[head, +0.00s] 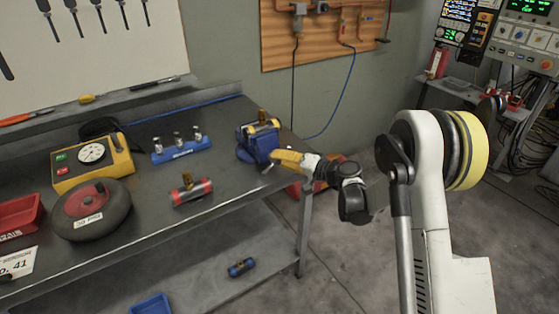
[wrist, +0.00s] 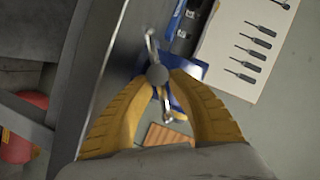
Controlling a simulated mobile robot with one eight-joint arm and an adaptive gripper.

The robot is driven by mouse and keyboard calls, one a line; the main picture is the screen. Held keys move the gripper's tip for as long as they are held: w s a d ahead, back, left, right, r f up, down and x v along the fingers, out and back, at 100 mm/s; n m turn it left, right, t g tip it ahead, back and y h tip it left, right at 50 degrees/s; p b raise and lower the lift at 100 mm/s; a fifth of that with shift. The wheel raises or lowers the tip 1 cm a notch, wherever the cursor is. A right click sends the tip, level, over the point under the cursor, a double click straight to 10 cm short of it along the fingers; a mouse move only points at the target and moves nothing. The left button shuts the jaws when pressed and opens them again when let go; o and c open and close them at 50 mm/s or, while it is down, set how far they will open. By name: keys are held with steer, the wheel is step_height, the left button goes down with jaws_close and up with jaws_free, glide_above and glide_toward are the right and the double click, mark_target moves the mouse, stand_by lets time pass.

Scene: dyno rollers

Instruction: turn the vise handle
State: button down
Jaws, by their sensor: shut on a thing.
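The blue vise (head: 252,152) stands at the right end of the workbench, with a roller bearing a brass fitting (head: 262,117) on top of it. My gripper (head: 276,160), with yellow fingers, is at the vise's front right side. In the wrist view, the vise handle (wrist: 151,42) is a thin silver bar through a round dark grey hub (wrist: 157,75). My gripper (wrist: 158,78) is shut on the handle at its hub, one finger on each side. Blue vise parts (wrist: 190,78) show behind the fingers. In the head view, my gripper hides most of the handle.
Another roller (head: 241,267) lies on the lower shelf.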

steer(key=shift+f+m+y+b, duration=0.35)
steer(key=shift+m+y+b, duration=0.35)
steer(key=shift+m+b, duration=0.85)
steer(key=shift+m, duration=0.15)
steer(key=shift+y, duration=0.3)
steer(key=c, duration=1.2)
jaws_free()
steer(key=shift+a, duration=0.1)
steer(key=shift+d, duration=0.2)
steer(key=v, duration=1.2)
steer(key=shift+s+a, duration=0.1)
